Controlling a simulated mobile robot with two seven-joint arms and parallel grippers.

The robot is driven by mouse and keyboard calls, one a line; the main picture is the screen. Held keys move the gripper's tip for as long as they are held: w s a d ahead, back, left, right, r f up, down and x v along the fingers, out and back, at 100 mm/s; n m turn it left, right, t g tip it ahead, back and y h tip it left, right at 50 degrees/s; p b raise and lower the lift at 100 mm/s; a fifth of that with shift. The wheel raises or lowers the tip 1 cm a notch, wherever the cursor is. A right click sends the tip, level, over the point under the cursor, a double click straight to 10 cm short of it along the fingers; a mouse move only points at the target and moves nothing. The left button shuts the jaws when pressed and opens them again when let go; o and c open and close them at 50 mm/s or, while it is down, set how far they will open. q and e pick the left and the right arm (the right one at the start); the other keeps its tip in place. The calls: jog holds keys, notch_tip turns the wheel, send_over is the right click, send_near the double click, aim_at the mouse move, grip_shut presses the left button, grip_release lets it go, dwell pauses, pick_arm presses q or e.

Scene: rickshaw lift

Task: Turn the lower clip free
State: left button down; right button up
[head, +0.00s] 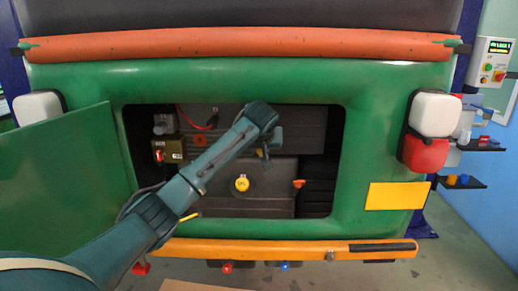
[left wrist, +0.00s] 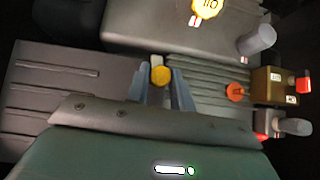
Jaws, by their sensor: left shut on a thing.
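My left gripper (head: 264,152) reaches into the opening in the green rear panel, over the dark covers. In the left wrist view the blue fingers (left wrist: 160,92) are shut on a small round yellow-orange knob (left wrist: 160,76), which I take to be a clip. A small pale piece sits just behind it. In the head view the gripper mostly hides this spot. An orange clip (head: 299,183) shows at the right edge of the lower dark cover, and a red-orange knob (head: 200,140) on the upper cover. My right gripper is not in view.
A yellow cap (head: 241,184) sits on the lower cover. A brown box with a red knob (head: 168,151) is at the opening's left. The open green door (head: 75,150) stands left, and an orange bumper (head: 290,249) runs below. The opening's right end is free.

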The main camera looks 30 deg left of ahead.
pick_arm(q)
jog(key=shift+d+m+g+y, duration=0.1)
jog(key=shift+m+g+y, duration=0.25)
jog(key=shift+y, duration=0.25)
dwell(0.3)
jog(key=c, duration=1.2)
grip_release()
jog(key=b+v, duration=0.2)
jog(key=v, duration=1.1)
jog(key=shift+d+f, duration=0.1)
